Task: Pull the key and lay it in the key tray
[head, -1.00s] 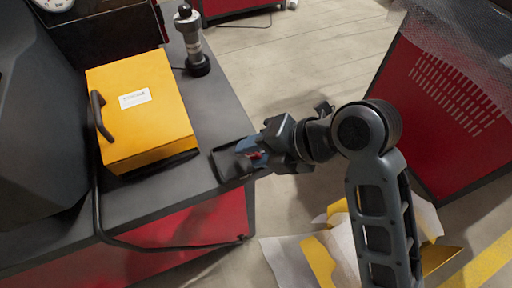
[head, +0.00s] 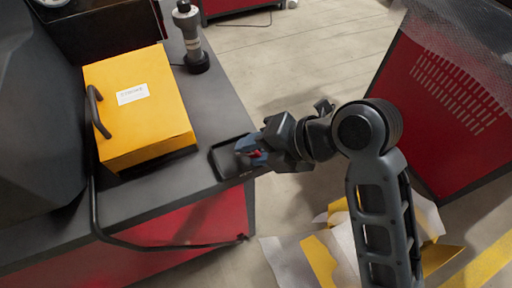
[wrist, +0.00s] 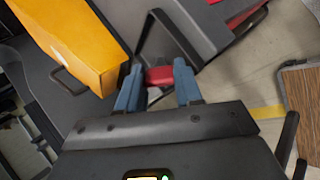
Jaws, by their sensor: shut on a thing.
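My gripper (head: 256,150) reaches in from the right over the front corner of the dark bench. Its blue-grey fingers, also seen in the wrist view (wrist: 158,84), are shut on the key. The key's red body (wrist: 159,76) shows between the fingertips, and a bit of its red (head: 256,154) shows in the head view. The key tray (head: 220,164), a small dark rimmed tray, lies at the bench's right edge under the fingertips. It also shows in the wrist view (wrist: 152,42). Whether the key touches the tray floor I cannot tell.
A yellow box (head: 150,128) with a black handle stands on the bench (head: 226,112), left of the tray. A grey and black cylindrical post (head: 190,38) stands at the back. A red cabinet (head: 440,110) is at right, and yellow and white sheets (head: 325,262) lie on the floor.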

